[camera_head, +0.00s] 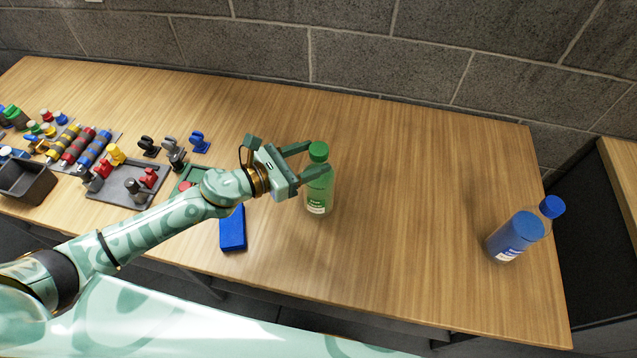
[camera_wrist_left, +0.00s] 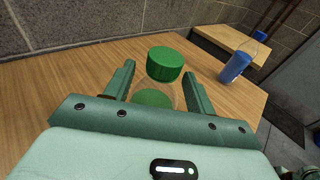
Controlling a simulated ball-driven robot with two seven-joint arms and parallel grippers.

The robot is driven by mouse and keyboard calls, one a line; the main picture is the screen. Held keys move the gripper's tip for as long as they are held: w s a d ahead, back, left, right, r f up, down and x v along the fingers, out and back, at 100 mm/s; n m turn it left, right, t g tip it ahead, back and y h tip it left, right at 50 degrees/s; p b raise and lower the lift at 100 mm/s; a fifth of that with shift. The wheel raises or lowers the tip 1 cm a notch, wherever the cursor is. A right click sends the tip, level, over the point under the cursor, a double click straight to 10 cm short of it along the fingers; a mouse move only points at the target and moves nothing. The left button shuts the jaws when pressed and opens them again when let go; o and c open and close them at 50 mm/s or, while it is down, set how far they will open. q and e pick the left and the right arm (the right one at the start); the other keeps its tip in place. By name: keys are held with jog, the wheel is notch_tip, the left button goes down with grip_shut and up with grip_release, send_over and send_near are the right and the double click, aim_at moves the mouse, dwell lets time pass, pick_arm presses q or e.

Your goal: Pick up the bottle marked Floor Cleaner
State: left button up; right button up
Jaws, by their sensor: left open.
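A clear bottle with green liquid and a green cap (camera_head: 318,196) stands upright on the wooden table; its label is too small to read for certain. In the left wrist view the green-capped bottle (camera_wrist_left: 165,65) stands between my fingers. My left gripper (camera_head: 318,160) is open, with one finger on each side of the bottle just below the cap. A second bottle with blue liquid and a blue cap (camera_head: 517,236) stands at the table's right end; it also shows in the left wrist view (camera_wrist_left: 235,68). Its label is unreadable. My right gripper is not in view.
A blue block (camera_head: 233,230) lies on the table (camera_head: 400,190) below my left forearm. Trays with coloured parts and a dark bin (camera_head: 28,180) fill the left side. A grey block wall (camera_head: 380,50) runs behind. The table between the two bottles is clear.

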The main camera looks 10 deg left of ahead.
aim_at(326, 153)
pick_arm(q)
jog(key=x, duration=0.4)
jog(key=shift+d, duration=0.15)
grip_shut()
jog(key=shift+r, duration=0.15)
